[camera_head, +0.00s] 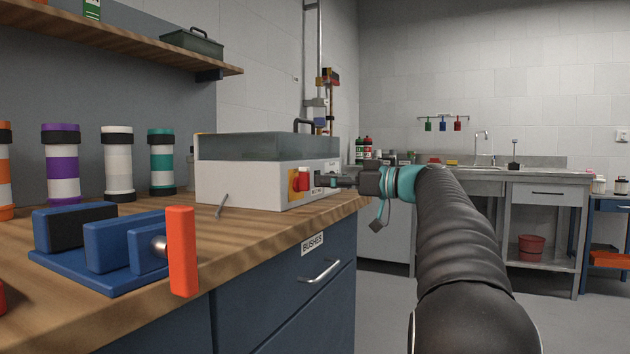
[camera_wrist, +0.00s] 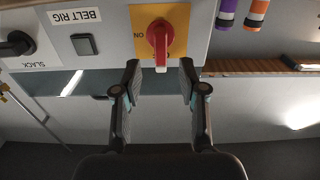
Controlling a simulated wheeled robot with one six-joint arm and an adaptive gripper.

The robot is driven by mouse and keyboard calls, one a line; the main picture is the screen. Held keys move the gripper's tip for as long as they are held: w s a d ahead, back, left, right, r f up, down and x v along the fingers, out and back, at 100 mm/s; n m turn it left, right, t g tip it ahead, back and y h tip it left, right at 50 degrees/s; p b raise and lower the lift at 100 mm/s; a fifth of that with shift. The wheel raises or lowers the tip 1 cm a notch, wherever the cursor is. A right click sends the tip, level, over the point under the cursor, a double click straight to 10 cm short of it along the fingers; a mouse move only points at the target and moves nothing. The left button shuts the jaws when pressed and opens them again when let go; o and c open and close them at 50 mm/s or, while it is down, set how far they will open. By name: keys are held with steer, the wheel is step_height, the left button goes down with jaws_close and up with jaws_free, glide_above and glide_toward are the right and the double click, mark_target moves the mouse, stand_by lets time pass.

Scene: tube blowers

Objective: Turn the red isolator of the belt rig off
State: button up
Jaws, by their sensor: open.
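The red isolator knob (camera_head: 302,180) sits on a yellow plate (camera_head: 293,188) on the front of the white belt rig (camera_head: 238,182). In the wrist view, which is upside down, the red isolator (camera_wrist: 158,42) has its handle pointing down the picture. The word ON shows left of it on the yellow plate (camera_wrist: 178,45). My gripper (camera_head: 324,181) also shows just right of the knob.
A black switch (camera_wrist: 84,44) and a black SLACK knob (camera_wrist: 16,44) sit beside the isolator. A blue fixture with an orange handle (camera_head: 182,250) stands on the wooden bench nearer the camera. Several banded tubes line the back. A thin rod (camera_head: 222,206) is by the rig.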

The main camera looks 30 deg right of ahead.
steer(key=v, duration=0.7)
stand_by(0.5)
